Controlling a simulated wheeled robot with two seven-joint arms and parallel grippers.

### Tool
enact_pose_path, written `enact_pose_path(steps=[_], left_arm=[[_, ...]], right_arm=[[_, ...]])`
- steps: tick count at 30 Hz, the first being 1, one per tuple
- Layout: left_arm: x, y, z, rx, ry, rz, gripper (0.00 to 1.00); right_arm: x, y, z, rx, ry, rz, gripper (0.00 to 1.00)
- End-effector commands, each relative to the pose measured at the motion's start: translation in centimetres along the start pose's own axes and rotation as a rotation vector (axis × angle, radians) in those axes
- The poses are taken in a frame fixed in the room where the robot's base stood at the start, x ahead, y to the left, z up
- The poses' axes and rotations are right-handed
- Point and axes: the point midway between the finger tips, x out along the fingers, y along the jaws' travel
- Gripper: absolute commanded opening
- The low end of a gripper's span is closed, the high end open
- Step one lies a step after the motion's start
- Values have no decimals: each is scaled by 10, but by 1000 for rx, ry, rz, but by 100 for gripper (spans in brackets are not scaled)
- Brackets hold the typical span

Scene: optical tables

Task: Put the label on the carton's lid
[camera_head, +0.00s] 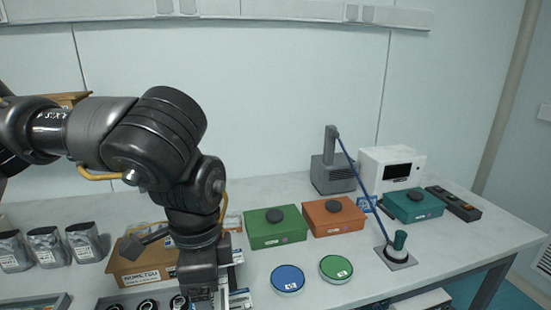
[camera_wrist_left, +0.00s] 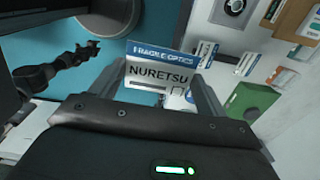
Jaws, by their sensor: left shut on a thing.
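A white label (camera_wrist_left: 160,75) with a blue band reading "FRAGILE OPTICS" and the word "NURETSU" is held between the fingers of my left gripper (camera_wrist_left: 165,85) in the left wrist view. In the head view my left gripper (camera_head: 218,296) points down near the table's front edge, to the right of the brown carton (camera_head: 130,274). The carton has printed lettering on its front. A dark grey block-like thing (camera_head: 140,243) lies at its top, and my arm hides the carton's right part. My right gripper is not in view.
Green (camera_head: 277,236), orange (camera_head: 334,221) and teal (camera_head: 411,212) boxes with dark knobs stand to the right. Blue (camera_head: 288,279) and green (camera_head: 336,268) discs lie in front. Silver pouches (camera_head: 47,248) stand left. A blue rod (camera_head: 362,185) slants above a small base.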

Motion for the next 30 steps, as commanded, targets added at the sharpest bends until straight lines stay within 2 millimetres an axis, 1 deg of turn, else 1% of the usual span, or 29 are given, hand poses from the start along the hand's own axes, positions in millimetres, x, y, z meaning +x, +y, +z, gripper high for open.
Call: enact_pose_path(steps=[1,3,6,9,10,12,15,18,30], left_arm=[[11,-13,7,-170,1,1,54],[21,-29,18,-403,1,2,54],[39,-52,37,-699,0,3,54],[58,-72,60,-925,0,3,54],[63,-76,66,-966,0,3,54],[73,-83,79,-1014,0,1,54],[83,-88,92,-1054,0,2,54],[89,-90,98,-1070,0,0,54],[89,-89,98,-1068,0,0,54]], right_arm=[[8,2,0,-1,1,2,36],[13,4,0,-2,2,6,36],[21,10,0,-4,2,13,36],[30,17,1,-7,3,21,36],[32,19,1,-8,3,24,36],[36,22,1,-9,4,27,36],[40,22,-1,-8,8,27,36],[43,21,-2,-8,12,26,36],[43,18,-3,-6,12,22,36]])
